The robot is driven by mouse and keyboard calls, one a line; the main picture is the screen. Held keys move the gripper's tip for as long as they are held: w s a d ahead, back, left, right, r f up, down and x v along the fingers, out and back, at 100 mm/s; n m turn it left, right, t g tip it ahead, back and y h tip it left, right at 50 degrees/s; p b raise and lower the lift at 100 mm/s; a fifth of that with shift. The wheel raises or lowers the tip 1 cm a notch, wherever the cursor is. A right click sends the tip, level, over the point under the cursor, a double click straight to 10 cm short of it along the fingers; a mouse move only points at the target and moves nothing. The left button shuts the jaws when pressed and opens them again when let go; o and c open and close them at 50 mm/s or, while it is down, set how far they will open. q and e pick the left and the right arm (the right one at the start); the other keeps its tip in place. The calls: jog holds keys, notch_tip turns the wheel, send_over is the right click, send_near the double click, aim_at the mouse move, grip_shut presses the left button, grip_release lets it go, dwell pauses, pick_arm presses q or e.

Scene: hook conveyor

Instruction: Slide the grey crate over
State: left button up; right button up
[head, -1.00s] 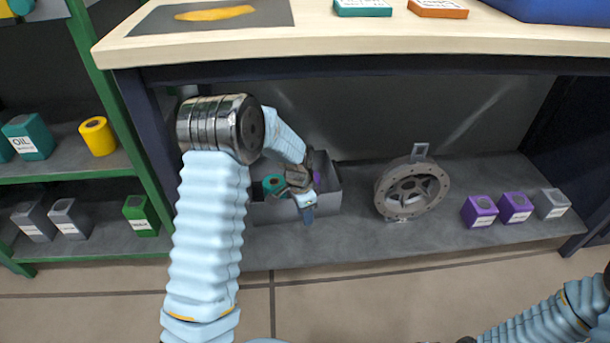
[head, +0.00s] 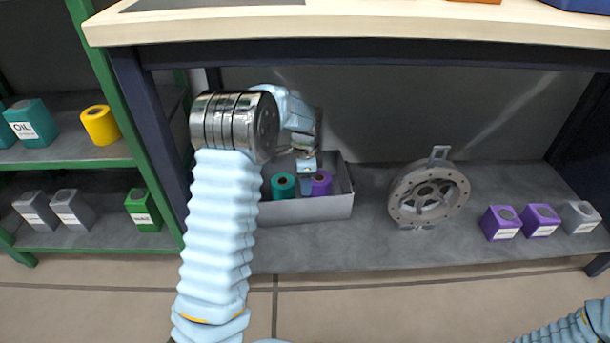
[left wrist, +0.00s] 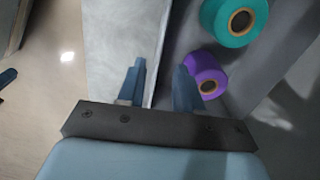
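The grey crate (head: 330,208) is an open box on the low shelf under the table, near its left end. A teal spool (head: 284,185) and a purple spool (head: 321,183) stand in it. My left gripper (head: 307,182) is over the crate's front part. In the left wrist view the gripper (left wrist: 159,78) is open, with a gap between its two blue fingers. The crate's light wall (left wrist: 125,45) runs up to its rim between them, one finger on the outer side and one on the inner side. Contact cannot be told. My right gripper is out of view.
A round metal flywheel housing (head: 408,208) stands right of the crate, with free shelf (head: 372,228) between. Purple boxes (head: 500,222) and a grey box sit farther right. The table edge (head: 400,28) overhangs above. A green rack (head: 158,190) stands left.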

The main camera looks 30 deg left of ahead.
pick_arm(q)
notch_tip(320, 180, down, 10)
jog(key=shift+f+b, duration=0.15)
jog(key=shift+b, duration=0.9)
jog(key=shift+c, duration=0.3)
grip_shut()
dwell(0.5)
